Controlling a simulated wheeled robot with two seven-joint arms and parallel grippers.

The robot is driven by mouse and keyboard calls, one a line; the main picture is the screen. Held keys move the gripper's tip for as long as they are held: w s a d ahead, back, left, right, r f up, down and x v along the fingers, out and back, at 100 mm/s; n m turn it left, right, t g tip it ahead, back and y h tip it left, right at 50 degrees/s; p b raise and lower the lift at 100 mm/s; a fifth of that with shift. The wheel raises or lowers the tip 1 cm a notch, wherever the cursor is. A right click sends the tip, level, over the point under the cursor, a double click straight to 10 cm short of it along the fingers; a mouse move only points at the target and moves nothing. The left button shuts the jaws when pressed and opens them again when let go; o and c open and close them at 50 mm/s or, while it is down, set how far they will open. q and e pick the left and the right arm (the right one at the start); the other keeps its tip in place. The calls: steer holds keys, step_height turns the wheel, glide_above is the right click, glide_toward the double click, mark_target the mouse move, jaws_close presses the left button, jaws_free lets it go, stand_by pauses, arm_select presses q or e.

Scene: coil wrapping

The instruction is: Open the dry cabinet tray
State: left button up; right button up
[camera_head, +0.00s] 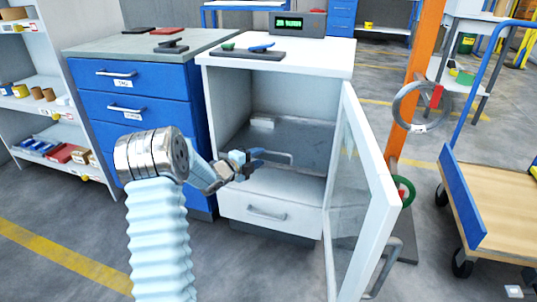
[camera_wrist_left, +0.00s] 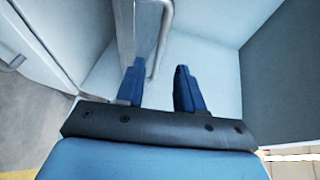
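The white dry cabinet (camera_head: 230,86) stands open, with its glass door (camera_head: 352,190) swung out to the right. Inside is a grey tray (camera_head: 305,137) with a thin metal bar handle (camera_head: 280,153) at its front. My left gripper (camera_head: 258,155) is at the cabinet opening, by the left part of this handle. In the left wrist view its two blue fingers (camera_wrist_left: 158,88) are apart, and the bent end of the handle (camera_wrist_left: 161,40) shows between or just beyond their tips. Contact cannot be told. My right gripper is not in view.
A closed lower drawer (camera_head: 270,212) is below the tray. A blue drawer cabinet (camera_head: 150,90) stands to the left. The open door bounds the space on the right, with an orange post (camera_head: 417,70) and a wooden-bedded cart (camera_head: 500,190) beyond it.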

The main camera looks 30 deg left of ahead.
mark_target(270, 152)
arm_select(q)
steer(key=x, duration=0.6)
steer(key=shift+f, duration=0.1)
jaws_close()
